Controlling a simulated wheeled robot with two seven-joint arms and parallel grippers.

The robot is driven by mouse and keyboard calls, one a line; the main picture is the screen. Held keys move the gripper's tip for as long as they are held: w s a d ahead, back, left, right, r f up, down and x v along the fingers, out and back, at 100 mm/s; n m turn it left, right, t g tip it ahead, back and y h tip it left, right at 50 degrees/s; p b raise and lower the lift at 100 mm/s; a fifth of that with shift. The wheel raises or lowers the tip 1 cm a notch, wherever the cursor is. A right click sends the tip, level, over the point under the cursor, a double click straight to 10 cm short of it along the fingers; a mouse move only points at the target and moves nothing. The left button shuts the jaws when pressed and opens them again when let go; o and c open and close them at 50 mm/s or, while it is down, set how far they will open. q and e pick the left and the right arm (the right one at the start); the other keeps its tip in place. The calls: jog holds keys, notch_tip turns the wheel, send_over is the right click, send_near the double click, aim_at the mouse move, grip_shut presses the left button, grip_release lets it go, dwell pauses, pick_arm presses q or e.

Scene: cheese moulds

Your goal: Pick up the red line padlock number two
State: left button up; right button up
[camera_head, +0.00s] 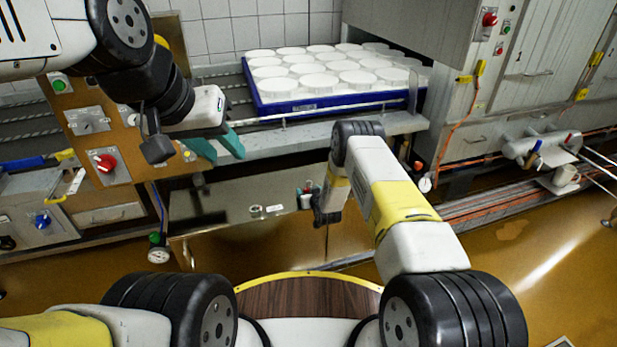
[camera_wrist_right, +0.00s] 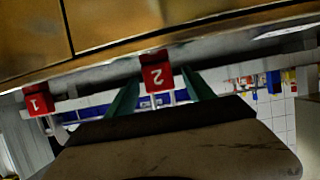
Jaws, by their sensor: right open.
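The red padlock number two (camera_wrist_right: 157,75) shows in the right wrist view, hanging below a brownish panel edge with its white "2" facing the camera. My right gripper (camera_wrist_right: 162,92) is open, with one teal finger on each side of the padlock in this view. I cannot tell whether the fingers touch it. In the head view the right gripper (camera_head: 307,192) is low over the steel surface, and the padlock cannot be made out clearly there. My left gripper (camera_head: 217,149) has its teal fingers apart and empty at the upper left, near the conveyor edge.
A red padlock number one (camera_wrist_right: 38,100) hangs to the left in the right wrist view. A blue tray (camera_head: 255,97) of white round moulds sits on the conveyor. A control panel (camera_head: 97,125) with a red knob is close to the left arm. The wet floor (camera_head: 520,240) at right is mostly clear.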

jog(key=shift+w+f, duration=0.15)
jog(key=shift+w, duration=0.1)
grip_shut()
jog(key=shift+r, duration=0.65)
notch_tip(320, 180, up, 2)
jog(key=shift+r, duration=0.15)
jog(key=s+r, duration=0.2)
jog(key=s, duration=1.4)
jog(key=s+d+r+m+h, duration=0.1)
jog(key=d+r+h, duration=0.1)
jog(key=d+r, duration=0.5)
jog(key=s+d+r+m+h, duration=0.1)
jog(key=s+d+r+m, duration=0.1)
jog(key=d+r, duration=0.6)
notch_tip(320, 180, up, 6)
jog(key=shift+s+d+f+t+h, duration=0.15)
jog(key=shift+s+d+t+h, duration=0.15)
jog(key=shift+h, duration=0.1)
